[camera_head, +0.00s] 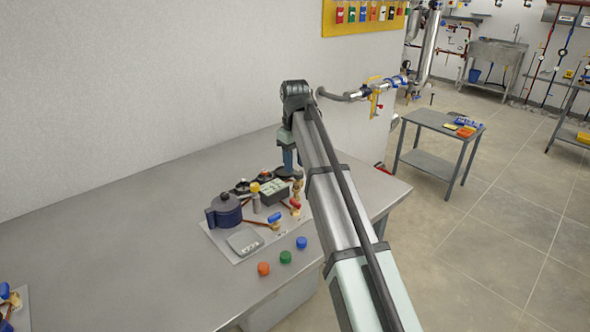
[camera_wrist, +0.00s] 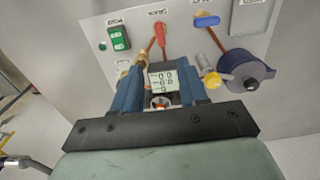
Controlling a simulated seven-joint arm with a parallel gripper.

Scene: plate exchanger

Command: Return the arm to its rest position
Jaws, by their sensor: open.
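My arm reaches from the lower right of the head view over the steel workbench (camera_head: 110,245). My gripper (camera_head: 289,168) hangs down above the far right part of the plate exchanger panel (camera_head: 222,238). In the wrist view my gripper (camera_wrist: 160,75) has its two blue fingers apart, with nothing held between them. A small display (camera_wrist: 161,79) with digits shows in the gap behind them. I cannot tell whether the fingers touch any part of the panel. My arm hides some of the bench's right side.
The panel carries a dark blue pot (camera_head: 224,210), a red handle (camera_wrist: 159,32), a blue handle (camera_wrist: 207,21) and a green switch box (camera_wrist: 118,38). Orange (camera_head: 263,268), green (camera_head: 286,257) and blue (camera_head: 301,243) caps sit in front. A wall stands behind; a side table (camera_head: 432,122) stands right.

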